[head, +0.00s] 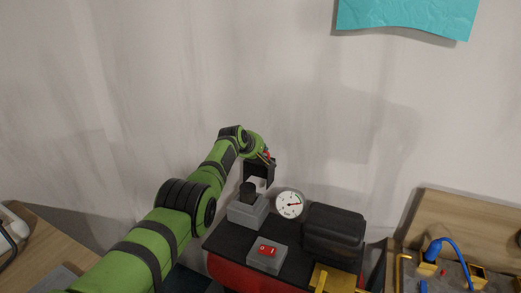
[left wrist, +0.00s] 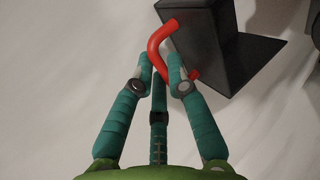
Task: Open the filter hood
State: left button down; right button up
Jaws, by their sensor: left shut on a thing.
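The filter hood is a dark box-like cover (head: 262,172) above a grey block with a black stub (head: 249,210) in the head view. A whitish part (head: 257,184) shows just under the hood. In the left wrist view the dark hood (left wrist: 205,45) fills the top right, tilted, with a bent red handle (left wrist: 155,47) on its side. My left gripper (left wrist: 158,70) is shut on the red handle, its teal fingers on either side. In the head view the left gripper (head: 266,155) is small and partly hidden by its wrist. My right gripper is not in view.
A round white gauge (head: 289,204), a grey box with a red switch (head: 267,254) and a black ribbed case (head: 334,232) stand close by on the dark top (head: 232,245). Wooden surfaces lie at both sides.

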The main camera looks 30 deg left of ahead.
pick_arm(q)
jog(key=shift+w+a+r, duration=0.15)
jog(key=shift+w+r, duration=0.05)
jog(key=shift+r, duration=0.45)
jog(key=c, duration=1.2)
grip_release()
jog(key=shift+f, duration=0.1)
jog(key=shift+s+f, duration=0.15)
jog(key=shift+f, duration=0.05)
jog(key=shift+s+r, duration=0.1)
jog(key=shift+v, duration=5.9)
